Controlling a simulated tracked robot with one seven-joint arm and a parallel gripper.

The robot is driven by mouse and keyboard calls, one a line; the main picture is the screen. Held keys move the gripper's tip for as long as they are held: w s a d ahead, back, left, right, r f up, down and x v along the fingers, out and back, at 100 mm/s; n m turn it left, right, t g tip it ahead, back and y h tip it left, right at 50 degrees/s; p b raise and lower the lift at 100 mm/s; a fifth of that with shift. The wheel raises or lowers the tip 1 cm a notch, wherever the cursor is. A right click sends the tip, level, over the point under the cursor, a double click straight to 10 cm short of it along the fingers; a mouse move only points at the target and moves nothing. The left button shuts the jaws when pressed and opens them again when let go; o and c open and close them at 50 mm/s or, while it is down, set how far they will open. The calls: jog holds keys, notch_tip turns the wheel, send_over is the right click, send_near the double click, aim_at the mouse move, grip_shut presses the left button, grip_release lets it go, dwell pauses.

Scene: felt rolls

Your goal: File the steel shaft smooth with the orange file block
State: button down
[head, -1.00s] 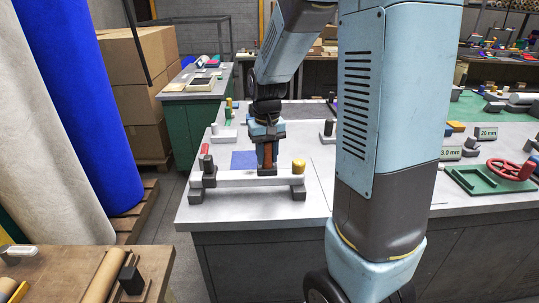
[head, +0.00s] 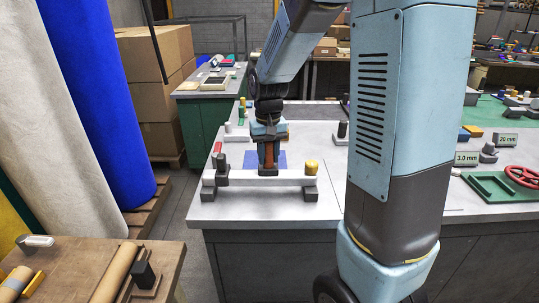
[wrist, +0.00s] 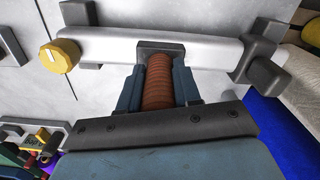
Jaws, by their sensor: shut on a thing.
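The steel shaft (head: 240,180) is a pale bar lying level across two dark supports on the grey bench. It has a yellow knob (head: 311,167) at its right end and a dark clamp at its left. My gripper (head: 268,150) is shut on the upright ribbed orange-brown handle of the file block (head: 268,171). The block's dark foot is at the shaft, near mid-length. In the wrist view the handle (wrist: 158,85) sits between both fingers, and the dark foot lies across the shaft (wrist: 105,47). The foot's underside is hidden.
A blue square (head: 291,158) lies flat behind the shaft. A red-topped post (head: 217,150) stands at the bench's left. A green tray (head: 490,187) with a red wheel is at the right. A brown table (head: 80,262) fills the lower left. My arm hides part of the bench.

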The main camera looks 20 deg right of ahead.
jog(key=shift+w+a+f, duration=0.1)
jog(key=shift+w+a, duration=0.2)
jog(key=shift+a, duration=0.6)
jog(key=shift+w+a, duration=0.25)
jog(key=shift+a, duration=0.6)
jog(key=shift+d, duration=0.2)
jog(key=shift+r, duration=0.8)
jog(key=shift+r, duration=0.1)
jog(key=shift+r, duration=2.35)
